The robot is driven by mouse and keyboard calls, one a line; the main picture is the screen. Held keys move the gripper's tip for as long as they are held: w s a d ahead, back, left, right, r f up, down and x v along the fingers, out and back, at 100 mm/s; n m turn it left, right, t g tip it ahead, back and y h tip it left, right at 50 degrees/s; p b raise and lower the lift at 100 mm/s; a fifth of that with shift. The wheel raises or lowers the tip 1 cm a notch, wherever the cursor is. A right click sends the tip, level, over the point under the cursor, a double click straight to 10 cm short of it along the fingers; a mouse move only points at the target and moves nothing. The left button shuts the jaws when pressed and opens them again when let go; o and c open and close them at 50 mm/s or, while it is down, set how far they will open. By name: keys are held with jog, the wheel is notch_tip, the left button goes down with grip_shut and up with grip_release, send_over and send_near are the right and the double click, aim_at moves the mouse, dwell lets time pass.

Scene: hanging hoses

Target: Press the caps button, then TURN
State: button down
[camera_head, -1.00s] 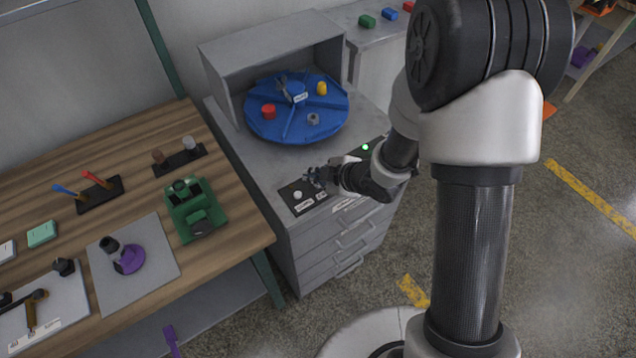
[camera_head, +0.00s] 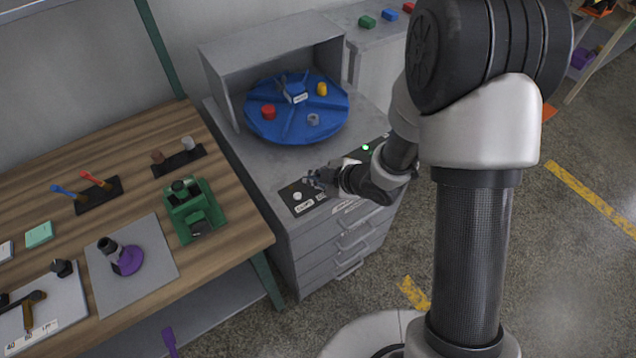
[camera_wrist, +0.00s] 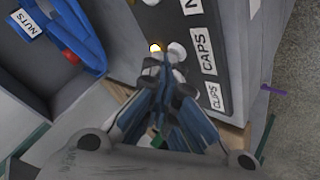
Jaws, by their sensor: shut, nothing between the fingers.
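The button panel (camera_wrist: 232,15) shows in the wrist view with a CAPS label (camera_wrist: 207,50) and a CLIPS label (camera_wrist: 214,95).
A divided blue turntable (camera_head: 262,132) stands behind the panel, carrying a red piece (camera_head: 268,111), a yellow piece (camera_head: 321,89) and a grey nut (camera_head: 313,120). A grey housing (camera_head: 225,90) partly covers it. A wooden bench (camera_head: 235,235) with tools is at left. A green lamp (camera_head: 365,147) glows at right.

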jog(key=shift+r, duration=0.1)
jog(key=shift+r+p, duration=0.7)
jog(key=shift+r, duration=0.05)
jog(key=shift+f, duration=0.1)
jog(key=v, duration=1.2)
dwell(1.3)
